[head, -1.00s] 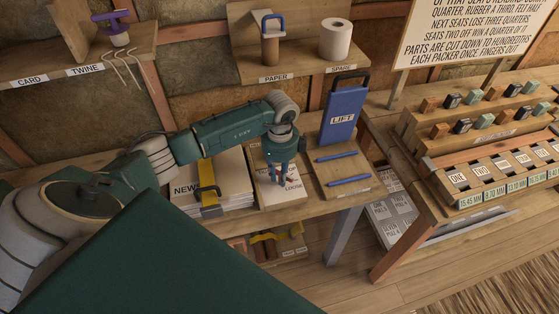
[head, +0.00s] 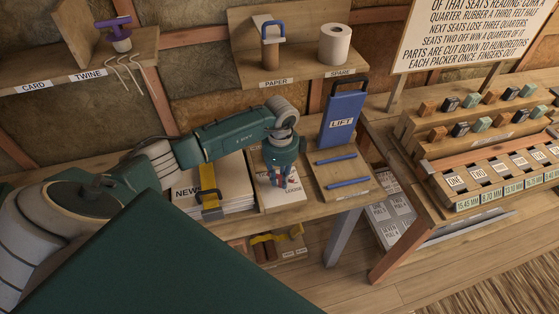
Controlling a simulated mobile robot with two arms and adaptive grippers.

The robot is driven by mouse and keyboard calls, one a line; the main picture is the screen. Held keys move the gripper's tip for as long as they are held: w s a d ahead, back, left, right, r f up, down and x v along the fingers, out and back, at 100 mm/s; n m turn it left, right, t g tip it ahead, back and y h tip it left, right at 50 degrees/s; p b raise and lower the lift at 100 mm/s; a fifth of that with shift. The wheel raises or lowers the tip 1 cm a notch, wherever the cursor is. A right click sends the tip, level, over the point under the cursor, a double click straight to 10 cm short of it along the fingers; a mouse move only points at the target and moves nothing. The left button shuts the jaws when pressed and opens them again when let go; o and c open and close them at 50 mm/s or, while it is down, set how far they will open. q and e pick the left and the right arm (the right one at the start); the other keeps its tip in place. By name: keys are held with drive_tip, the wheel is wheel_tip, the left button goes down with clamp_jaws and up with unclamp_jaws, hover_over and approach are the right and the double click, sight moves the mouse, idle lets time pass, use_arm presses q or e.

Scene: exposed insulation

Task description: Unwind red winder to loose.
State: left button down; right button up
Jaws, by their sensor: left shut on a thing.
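My left gripper (head: 278,181) points down over a pale board with a red mark and the word "LOOSE" (head: 291,198) on the workbench. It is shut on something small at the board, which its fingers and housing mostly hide. A bit of red shows beside the fingertips, so this seems to be the red winder, but its shape and turn cannot be made out. My right gripper is not in view.
Shelves (head: 291,77) hang above. A slotted rack (head: 500,175) stands at the right.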

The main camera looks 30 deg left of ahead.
use_arm(q)
drive_tip(key=shift+w+a+r+n, duration=0.15)
drive_tip(key=shift+w+a+n, duration=0.05)
drive_tip(key=shift+a+n, duration=0.1)
drive_tip(key=shift+d+r+n+p, duration=0.1)
drive_tip(key=shift+r+n+p, duration=0.05)
drive_tip(key=shift+n+p, duration=0.3)
drive_tip(key=shift+n, duration=0.35)
drive_tip(key=shift+n+p, duration=0.5)
drive_tip(key=shift+n, duration=0.3)
